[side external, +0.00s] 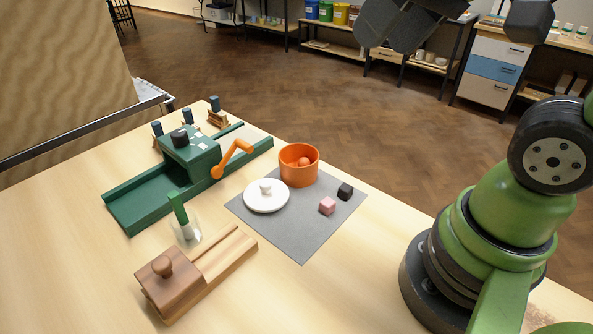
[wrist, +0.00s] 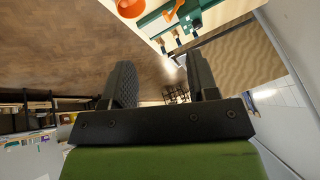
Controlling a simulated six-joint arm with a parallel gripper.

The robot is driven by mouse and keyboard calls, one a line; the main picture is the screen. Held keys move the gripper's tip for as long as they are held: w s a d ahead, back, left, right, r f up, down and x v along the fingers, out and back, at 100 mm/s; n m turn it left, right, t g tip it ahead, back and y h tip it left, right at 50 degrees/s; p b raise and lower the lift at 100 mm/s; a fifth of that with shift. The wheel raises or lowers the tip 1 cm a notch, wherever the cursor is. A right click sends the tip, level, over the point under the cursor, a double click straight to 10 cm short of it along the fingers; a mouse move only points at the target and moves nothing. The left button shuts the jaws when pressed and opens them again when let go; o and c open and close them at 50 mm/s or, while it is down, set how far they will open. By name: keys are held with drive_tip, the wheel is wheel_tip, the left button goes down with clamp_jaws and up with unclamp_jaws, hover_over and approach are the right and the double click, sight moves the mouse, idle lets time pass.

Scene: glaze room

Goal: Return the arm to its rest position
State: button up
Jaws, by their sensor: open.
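My gripper (wrist: 162,85) shows in the wrist view with its two dark fingers spread apart and nothing between them. It points out over the brown floor and the far edge of the table, away from the objects. In the side view my green arm stands at the right, and dark parts of it show at the top edge; the fingertips cannot be made out there. No object is in contact with the gripper in the wrist view.
A green press (side external: 187,160) and wooden box (side external: 195,275) stand left. Shelves line the back.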

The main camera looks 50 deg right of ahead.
drive_tip(key=shift+m+t+y, duration=0.3)
drive_tip(key=shift+m+t, duration=0.1)
drive_tip(key=shift+t, duration=0.3)
drive_tip(key=s, duration=0.2)
drive_tip(key=s+a+f, duration=0.1)
drive_tip(key=s, duration=0.1)
